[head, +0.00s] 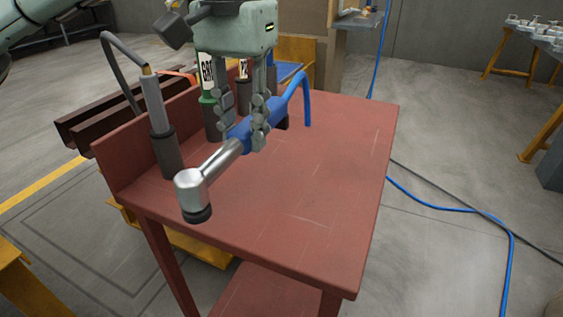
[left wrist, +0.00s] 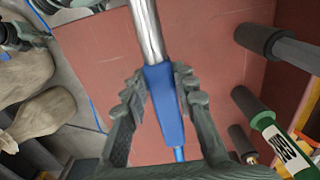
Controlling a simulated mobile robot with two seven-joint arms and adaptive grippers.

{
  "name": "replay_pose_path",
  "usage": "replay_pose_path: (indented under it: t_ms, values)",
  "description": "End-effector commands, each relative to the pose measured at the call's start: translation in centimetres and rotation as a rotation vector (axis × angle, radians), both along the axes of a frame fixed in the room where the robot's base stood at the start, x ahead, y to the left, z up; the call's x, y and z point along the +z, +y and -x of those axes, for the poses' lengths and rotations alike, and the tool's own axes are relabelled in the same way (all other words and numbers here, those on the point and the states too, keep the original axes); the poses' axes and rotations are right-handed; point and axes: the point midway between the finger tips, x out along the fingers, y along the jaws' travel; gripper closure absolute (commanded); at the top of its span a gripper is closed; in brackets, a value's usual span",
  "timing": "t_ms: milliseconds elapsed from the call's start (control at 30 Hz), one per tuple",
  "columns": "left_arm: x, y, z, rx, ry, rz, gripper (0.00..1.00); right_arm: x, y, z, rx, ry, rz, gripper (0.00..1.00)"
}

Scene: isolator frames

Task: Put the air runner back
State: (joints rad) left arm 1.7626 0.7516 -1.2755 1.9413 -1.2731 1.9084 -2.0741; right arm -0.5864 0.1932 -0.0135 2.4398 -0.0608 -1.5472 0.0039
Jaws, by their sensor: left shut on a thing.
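The air runner (head: 263,113) has a blue body, a silver shaft and an angled silver head with a black end. My left gripper (head: 242,141) is shut on its blue body and holds it tilted above the red bench (head: 320,190), head toward the front left. A blue hose (head: 305,92) arches from its rear end. In the left wrist view my left gripper (left wrist: 159,84) has the blue body (left wrist: 166,105) between its fingers. Dark holders (head: 166,155) stand along the bench's left side. Whether one behind the gripper is empty I cannot tell. My right gripper is not in view.
A grey tool (head: 153,100) with a dark hose stands in the nearest holder. A green-collared grinder (head: 207,78) and another labelled tool (head: 243,72) stand behind it. The bench's right half is clear. Cables lie on the floor at right.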

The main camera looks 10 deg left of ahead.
Motion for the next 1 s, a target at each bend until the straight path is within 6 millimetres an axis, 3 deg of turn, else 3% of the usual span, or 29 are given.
replay_pose_path:
  t_ms: [100, 300, 533, 800, 1000]
  values:
    - [-1.3, -2.1, -1.4, -0.002, 0.0, -0.001, 1.0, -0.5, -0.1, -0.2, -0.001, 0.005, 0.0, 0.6]
    - [-2.9, -4.2, -2.9, 0.0, -0.002, 0.0, 1.0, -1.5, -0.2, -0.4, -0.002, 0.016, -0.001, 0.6]
    - [-3.9, -4.6, -3.2, 0.001, -0.002, 0.0, 1.0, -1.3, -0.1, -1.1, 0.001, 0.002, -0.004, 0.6]
    - [-7.1, -4.6, -3.2, 0.003, -0.002, 0.001, 1.0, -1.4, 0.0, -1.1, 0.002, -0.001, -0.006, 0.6]
    - [-7.2, -4.6, -3.2, 0.003, -0.004, 0.002, 1.0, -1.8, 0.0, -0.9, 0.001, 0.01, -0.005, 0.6]
